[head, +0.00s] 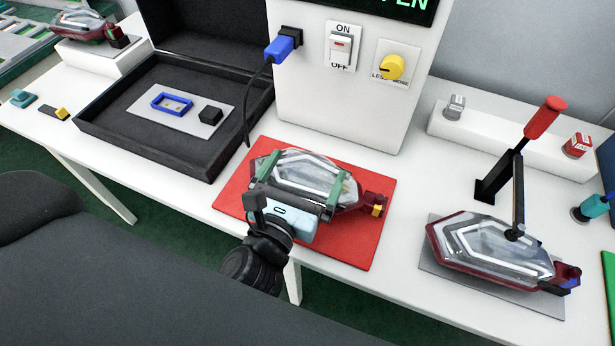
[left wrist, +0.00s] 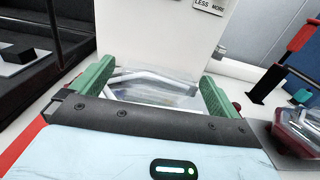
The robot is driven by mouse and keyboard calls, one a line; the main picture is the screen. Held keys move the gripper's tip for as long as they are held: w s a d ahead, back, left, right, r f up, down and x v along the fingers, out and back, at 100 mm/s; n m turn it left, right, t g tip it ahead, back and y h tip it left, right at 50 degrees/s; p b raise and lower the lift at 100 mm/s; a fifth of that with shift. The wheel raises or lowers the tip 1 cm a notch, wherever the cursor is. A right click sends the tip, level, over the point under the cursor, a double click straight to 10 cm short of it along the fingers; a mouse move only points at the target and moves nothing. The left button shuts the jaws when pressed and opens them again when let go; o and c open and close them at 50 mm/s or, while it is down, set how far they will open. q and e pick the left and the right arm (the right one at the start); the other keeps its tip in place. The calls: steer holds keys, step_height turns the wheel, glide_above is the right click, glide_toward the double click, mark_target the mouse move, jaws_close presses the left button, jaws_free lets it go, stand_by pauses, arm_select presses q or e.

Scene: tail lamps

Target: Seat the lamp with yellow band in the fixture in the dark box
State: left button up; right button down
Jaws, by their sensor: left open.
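The lamp with the yellow band (head: 300,168) lies on a red mat (head: 345,250), its dark red socket end with the yellow band pointing right. My left gripper (head: 308,172) is over it, green fingers spread on either side of the clear lens. In the left wrist view the lens (left wrist: 155,88) shows between the open fingers (left wrist: 156,72); I cannot tell whether they touch it. The open dark box (head: 100,142) stands left of the mat. Inside it, a grey plate carries the fixture, a blue frame (head: 158,105) and a black block (head: 210,114). My right gripper is out of view.
A white console (head: 335,100) with a blue plug, switch and yellow knob stands behind the mat. At right, a blue-banded lamp (head: 480,250) lies under a red-handled clamp (head: 520,185). Another lamp (head: 85,25) rests on a white block at far left. A cable hangs beside the box.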

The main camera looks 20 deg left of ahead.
arm_select(q)
steer(key=shift+w, duration=1)
steer(key=c, duration=1.1)
step_height(320, 180, up, 10)
steer(key=p, duration=0.3)
steer(key=shift+r, duration=0.1)
